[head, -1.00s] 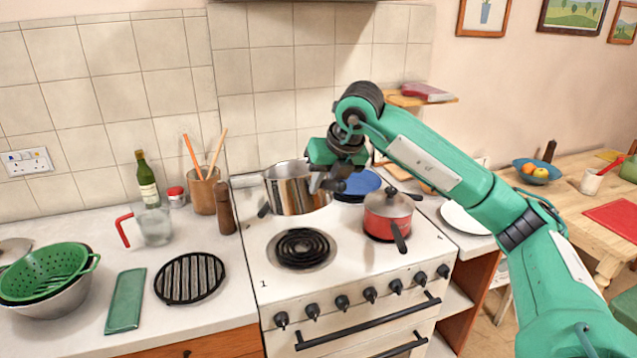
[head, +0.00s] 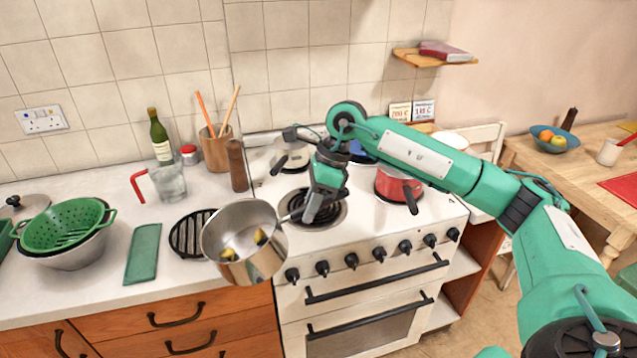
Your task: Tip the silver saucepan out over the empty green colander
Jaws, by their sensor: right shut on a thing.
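The silver saucepan (head: 243,262) hangs in the air in front of the counter's edge, tilted so that its inside faces me. Several yellowish pieces lie inside it. My right gripper (head: 303,208) is shut on its handle, in front of the stove. The green colander (head: 62,228) sits in a metal bowl (head: 75,257) at the far left of the counter and looks empty. The saucepan is to the right of the colander and well apart from it. My left gripper is not in view.
A red pot (head: 398,184) and another lidded pan are on the stove (head: 360,240).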

